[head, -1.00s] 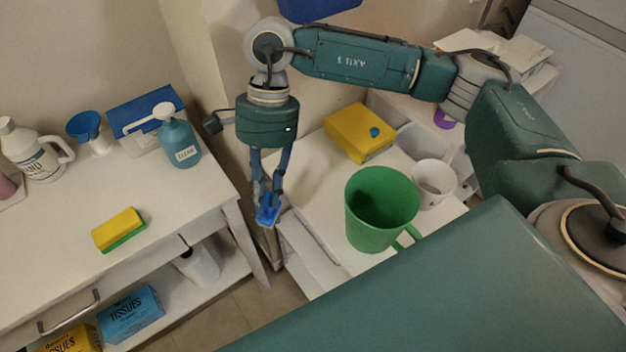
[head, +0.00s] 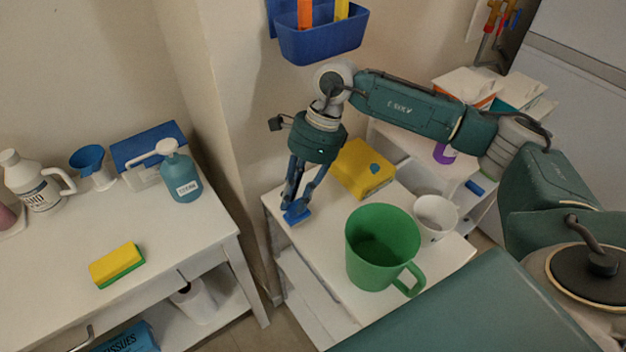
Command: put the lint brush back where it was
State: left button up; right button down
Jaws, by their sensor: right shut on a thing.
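My right gripper (head: 295,205) points down, its fingers shut on a small bright blue thing (head: 297,217), seemingly the lint brush. Only a short part of it shows at the fingertips; the fingers hide the rest. It is over the left edge of the white shelf unit's top (head: 325,255), left of the green mug (head: 382,245) and in front of the yellow box (head: 362,168). I cannot tell whether it touches the top. My left gripper is not in view.
A white mug (head: 435,217) stands behind the green mug. A blue wall bin (head: 320,40) hangs above. The left table holds a sponge (head: 117,265), a pump bottle (head: 179,175), a blue funnel (head: 90,160) and a white jug (head: 35,185). A floor gap separates table and shelf unit.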

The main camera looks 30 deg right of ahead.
jog(key=d, duration=0.1)
jog(key=w+d, duration=0.1)
jog(key=shift+d, duration=0.3)
jog(key=d+p, duration=0.1)
jog(key=w+d+f+p, duration=0.1)
jog(key=d, duration=0.1)
jog(key=shift+f, duration=0.1)
jog(key=shift+w+f, duration=0.1)
jog(key=shift+f, duration=0.05)
jog(key=shift+f, duration=0.1)
jog(key=c, duration=1.6)
grip_release()
jog(key=shift+o, duration=0.2)
